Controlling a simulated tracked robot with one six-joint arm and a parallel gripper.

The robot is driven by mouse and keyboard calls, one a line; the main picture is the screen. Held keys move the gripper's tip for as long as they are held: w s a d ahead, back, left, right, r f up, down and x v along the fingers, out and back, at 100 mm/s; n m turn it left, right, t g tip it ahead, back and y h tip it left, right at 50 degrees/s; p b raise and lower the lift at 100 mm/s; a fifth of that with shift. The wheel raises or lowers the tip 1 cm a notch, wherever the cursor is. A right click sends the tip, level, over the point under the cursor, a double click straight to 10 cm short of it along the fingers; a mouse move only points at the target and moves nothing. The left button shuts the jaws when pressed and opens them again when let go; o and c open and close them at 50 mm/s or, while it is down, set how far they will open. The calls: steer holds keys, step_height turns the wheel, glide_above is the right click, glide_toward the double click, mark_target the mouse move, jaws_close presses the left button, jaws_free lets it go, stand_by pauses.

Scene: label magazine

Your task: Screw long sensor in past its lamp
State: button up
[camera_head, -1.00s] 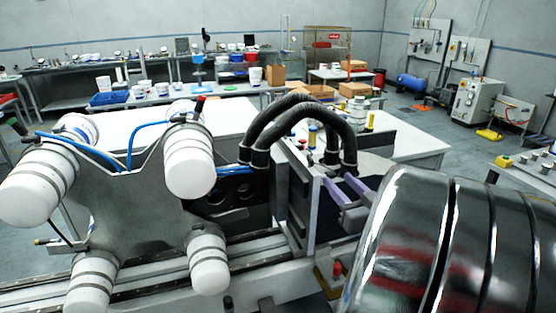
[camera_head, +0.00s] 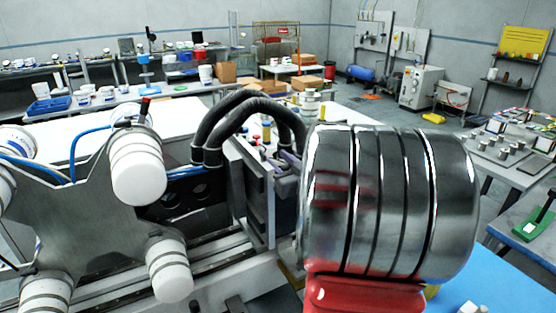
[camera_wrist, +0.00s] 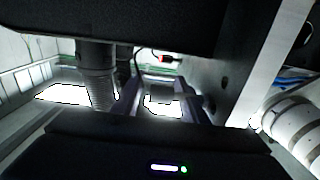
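The long sensor cannot be picked out with certainty. In the wrist view a small red piece (camera_wrist: 163,58) sits at the end of a thin dark cable, and I cannot tell whether it belongs to the sensor. Two purple-grey bars (camera_wrist: 126,100) stand apart in the middle of that view, with bright gaps around them. I cannot tell whether they are my fingers or magazine rails. A dark housing (camera_wrist: 100,150) with a white light and a green lamp (camera_wrist: 183,169) fills the bottom.
Black corrugated hoses (camera_head: 240,112) arch over the box. A star wheel with white banded rollers (camera_head: 136,168) stands left of it; one roller (camera_wrist: 297,125) shows in the wrist view. A dark block (camera_wrist: 130,22) hangs close across the top of that view.

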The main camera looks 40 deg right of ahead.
jaws_close()
stand_by(0.3)
steer(key=shift+f+g+y, duration=0.35)
steer(key=shift+g+y, duration=0.05)
steer(key=shift+g, duration=0.8)
jaws_free()
